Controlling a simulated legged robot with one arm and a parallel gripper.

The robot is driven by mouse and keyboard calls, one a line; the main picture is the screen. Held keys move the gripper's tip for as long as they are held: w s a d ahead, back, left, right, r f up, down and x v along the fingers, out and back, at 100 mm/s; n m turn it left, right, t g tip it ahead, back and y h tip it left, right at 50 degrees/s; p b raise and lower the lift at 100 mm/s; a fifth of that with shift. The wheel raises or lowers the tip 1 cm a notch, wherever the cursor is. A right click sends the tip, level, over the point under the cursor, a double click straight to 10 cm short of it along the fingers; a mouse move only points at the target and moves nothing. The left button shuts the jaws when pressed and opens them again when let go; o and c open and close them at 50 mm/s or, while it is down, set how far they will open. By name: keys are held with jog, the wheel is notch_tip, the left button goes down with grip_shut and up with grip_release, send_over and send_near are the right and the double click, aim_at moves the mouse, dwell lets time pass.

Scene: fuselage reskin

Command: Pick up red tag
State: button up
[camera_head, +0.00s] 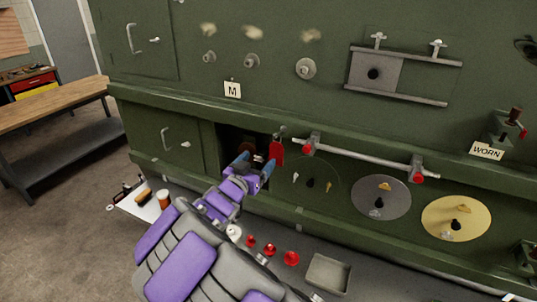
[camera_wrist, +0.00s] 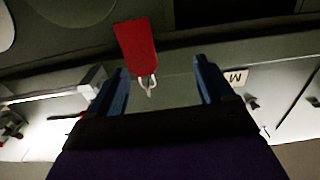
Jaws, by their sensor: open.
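The red tag (camera_head: 276,151) hangs at the right edge of a dark opening in the green panel, near the left end of a pale bar. In the wrist view the red tag (camera_wrist: 137,46) shows with a pale loop at its lower end in the picture. My gripper (camera_head: 254,163) is open and empty, its blue fingers just left of and below the tag in the head view. In the wrist view my gripper (camera_wrist: 160,66) has the tag's loop between its fingers in the picture, nearer the left finger. I cannot tell the depth gap; no contact shows.
The pale bar (camera_head: 365,156) with red clamps runs right of the tag. An "M" placard (camera_head: 232,90) is above the opening. A ledge below holds several red knobs (camera_head: 270,250) and a grey tray (camera_head: 327,274). A workbench (camera_head: 52,103) stands at the left, with open floor before it.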

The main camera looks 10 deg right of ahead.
aim_at(271, 148)
jog(key=w+d, duration=0.1)
jog(key=d, duration=0.4)
jog(key=w+d, duration=0.1)
jog(key=d, duration=0.2)
jog(key=shift+w+r, duration=0.3)
jog(key=shift+w, duration=0.35)
jog(key=shift+w+a+r+p, duration=0.25)
jog(key=shift+w+a+p, duration=0.1)
jog(key=shift+w+a, duration=0.85)
jog(key=shift+a, duration=0.1)
jog(key=d, duration=0.3)
jog(key=shift+d, duration=0.2)
jog(key=shift+s+d, duration=0.1)
jog(key=shift+d, duration=0.15)
jog(key=shift+c, duration=0.9)
jog(key=shift+a, duration=0.1)
jog(key=shift+c, duration=0.8)
jog(key=shift+w+a, duration=0.2)
jog(key=shift+a, duration=0.25)
jog(key=c, duration=0.3)
jog(key=shift+a, duration=0.45)
jog(key=c, duration=0.3)
jog(key=shift+c, duration=0.5)
jog(key=shift+d+r, duration=0.1)
jog(key=shift+d, duration=0.25)
